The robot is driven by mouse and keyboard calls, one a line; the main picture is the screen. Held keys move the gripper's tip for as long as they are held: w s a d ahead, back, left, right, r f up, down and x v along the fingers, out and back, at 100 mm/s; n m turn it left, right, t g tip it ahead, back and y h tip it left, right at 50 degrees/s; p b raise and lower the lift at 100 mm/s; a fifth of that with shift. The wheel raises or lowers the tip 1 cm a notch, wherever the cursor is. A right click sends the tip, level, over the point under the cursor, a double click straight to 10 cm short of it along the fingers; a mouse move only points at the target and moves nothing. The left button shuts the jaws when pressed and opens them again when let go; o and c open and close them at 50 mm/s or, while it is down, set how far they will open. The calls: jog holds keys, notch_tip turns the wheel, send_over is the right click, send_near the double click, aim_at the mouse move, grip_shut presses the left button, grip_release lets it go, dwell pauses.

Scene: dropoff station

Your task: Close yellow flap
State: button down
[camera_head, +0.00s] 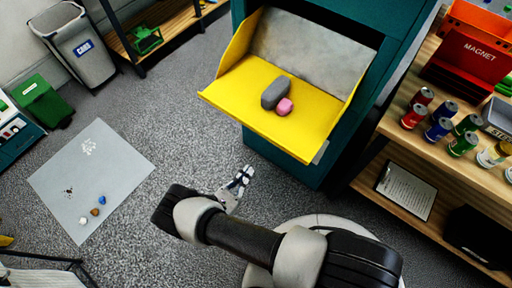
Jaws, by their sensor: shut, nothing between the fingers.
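The yellow flap (240,100) is open, tilted out from the front of the teal drop-off box (400,20). A grey rounded block (274,93) and a small pink piece (284,107) lie on the flap. A grey panel (308,52) shows behind the flap inside the opening. My gripper (247,172) is shut and empty, in front of the box, lower in the picture than the flap's front edge and apart from it.
At right, a wooden shelf (425,167) holds several cans, a red MAGNET bin (470,55) and a clipboard (406,190). A grey CANS bin (85,55) stands at upper left. A grey mat (115,165) with small items lies left. Floor between mat and box is clear.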

jog(key=w+d+r, duration=0.5)
jog(key=w+r, duration=0.1)
jog(key=w, duration=0.1)
jog(key=shift+w+d+r, duration=0.15)
jog(key=shift+d+r, duration=0.1)
jog(key=shift+d, duration=0.15)
